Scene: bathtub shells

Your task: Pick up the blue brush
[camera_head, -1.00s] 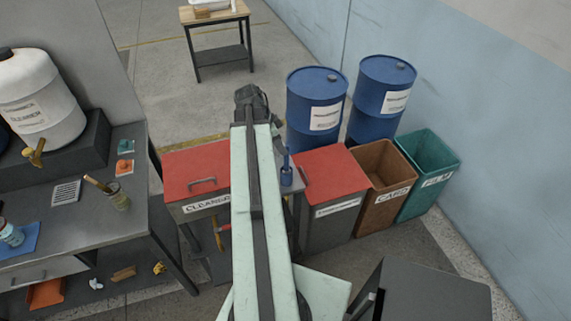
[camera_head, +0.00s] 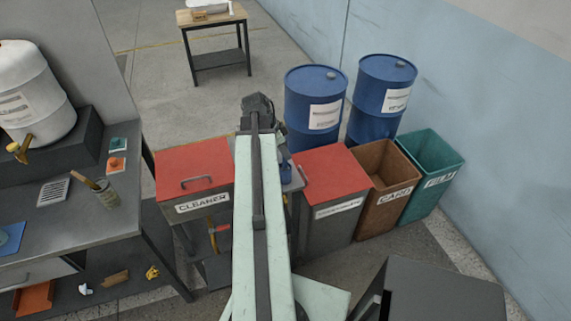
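A small blue item (camera_head: 285,173), which looks like the blue brush, stands on a grey surface between the two red-lidded bins. It is just right of my arm, which partly covers that surface. Its lower part is wide and its upper part is narrow and hard to make out. My gripper (camera_head: 257,108) is at the far end of my pale green arm, beyond and above the blue item in the picture and apart from it. The gripper is dark and seen from behind, so its fingers are hidden.
Red-lidded bins (camera_head: 192,168) (camera_head: 329,172) flank the spot. Blue drums (camera_head: 315,110) stand behind; brown (camera_head: 382,180) and green (camera_head: 432,165) bins stand right. A grey bench (camera_head: 90,235) with a white tank (camera_head: 35,95) and a cup holding a tan-handled tool (camera_head: 107,192) is left.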

